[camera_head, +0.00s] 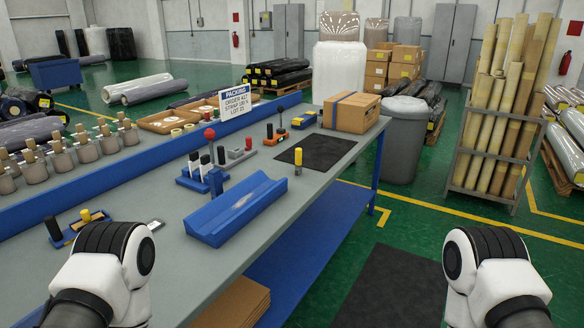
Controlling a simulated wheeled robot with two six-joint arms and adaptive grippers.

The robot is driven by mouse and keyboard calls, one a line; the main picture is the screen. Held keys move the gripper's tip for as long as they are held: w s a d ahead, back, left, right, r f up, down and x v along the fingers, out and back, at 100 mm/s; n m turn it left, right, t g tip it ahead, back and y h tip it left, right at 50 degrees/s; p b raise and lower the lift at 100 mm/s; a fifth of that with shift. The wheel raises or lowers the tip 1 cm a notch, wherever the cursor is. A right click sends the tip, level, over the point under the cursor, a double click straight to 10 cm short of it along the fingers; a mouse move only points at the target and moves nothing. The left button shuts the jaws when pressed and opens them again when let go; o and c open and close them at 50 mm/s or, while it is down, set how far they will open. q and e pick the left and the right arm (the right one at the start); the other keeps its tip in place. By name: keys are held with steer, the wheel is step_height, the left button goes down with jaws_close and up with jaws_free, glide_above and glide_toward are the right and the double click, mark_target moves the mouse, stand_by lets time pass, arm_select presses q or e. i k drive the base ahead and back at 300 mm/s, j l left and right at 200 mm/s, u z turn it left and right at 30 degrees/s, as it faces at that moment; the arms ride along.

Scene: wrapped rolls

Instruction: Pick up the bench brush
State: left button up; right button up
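I cannot pick out a bench brush for certain in this view. Several small tools stand on the grey packing table (281,182). They include a blue holder (194,182) with dark upright pieces, an orange-based tool (274,138) and a yellow-and-blue tool (304,120). A blue V-shaped cradle (237,208) lies near the table's front edge, with a pale worn patch in its trough. Only white and black links of my two arms show, at the lower left and lower right. Neither gripper is in view.
A cardboard box (351,112) sits at the table's far end, and a dark mat (316,152) lies before it. A sign (235,103) stands behind the cradle. A grey bin (405,138) and a rack of tall rolls (497,142) stand right.

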mark_target(298, 151)
steer(key=u, duration=0.35)
steer(key=i+l+u, duration=0.15)
steer(key=u, duration=0.15)
steer(key=i+l+u, duration=0.15)
steer(key=l+u, duration=0.5)
steer(key=i+l+u, duration=0.1)
steer(key=l+u, duration=0.25)
